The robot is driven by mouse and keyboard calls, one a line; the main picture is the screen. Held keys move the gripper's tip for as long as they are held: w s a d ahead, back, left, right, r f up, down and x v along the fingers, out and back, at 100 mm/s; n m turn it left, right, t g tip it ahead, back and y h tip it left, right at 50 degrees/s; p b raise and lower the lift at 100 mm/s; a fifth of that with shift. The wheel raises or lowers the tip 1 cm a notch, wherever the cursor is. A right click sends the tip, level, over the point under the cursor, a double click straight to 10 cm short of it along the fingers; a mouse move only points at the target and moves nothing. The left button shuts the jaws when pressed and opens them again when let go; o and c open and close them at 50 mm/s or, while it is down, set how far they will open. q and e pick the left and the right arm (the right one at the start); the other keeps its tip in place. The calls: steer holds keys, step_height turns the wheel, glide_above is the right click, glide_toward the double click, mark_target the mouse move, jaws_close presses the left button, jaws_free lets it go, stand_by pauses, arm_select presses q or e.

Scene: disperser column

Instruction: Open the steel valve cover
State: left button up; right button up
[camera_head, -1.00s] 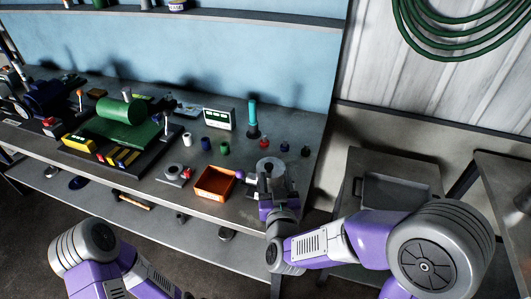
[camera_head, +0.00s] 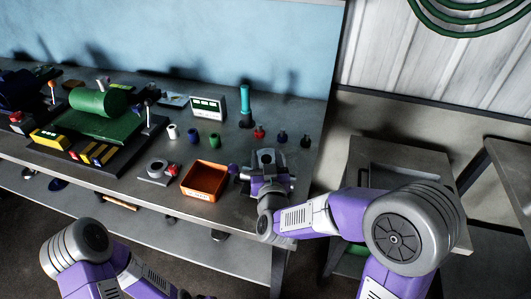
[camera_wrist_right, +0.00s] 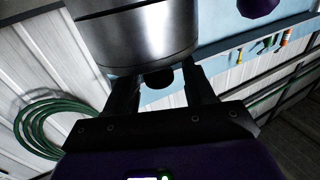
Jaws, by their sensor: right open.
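A shiny steel cylinder (camera_wrist_right: 140,38), which looks like the steel valve cover, fills the upper middle of the right wrist view. A small dark knob (camera_wrist_right: 158,78) sits at its lower edge. My right gripper (camera_wrist_right: 165,82) is open, with a dark finger on each side of the knob; I cannot tell whether they touch it. In the head view my right gripper (camera_head: 266,160) is at the right end of the bench and hides most of the steel piece. A purple ball (camera_head: 234,170) is just left of it. My left arm is at the lower left; its gripper is out of view.
An orange tray (camera_head: 204,181) stands left of my right gripper on the workbench (camera_head: 228,206). Small bottles (camera_head: 259,132), a teal-topped cylinder (camera_head: 245,100) and a display box (camera_head: 208,107) stand behind. A green machine (camera_head: 100,100) is farther left. A lower side table (camera_head: 375,150) stands right.

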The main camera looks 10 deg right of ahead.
steer(key=shift+w+d, duration=0.1)
steer(key=shift+w, duration=1)
steer(key=shift+c, duration=0.2)
jaws_close()
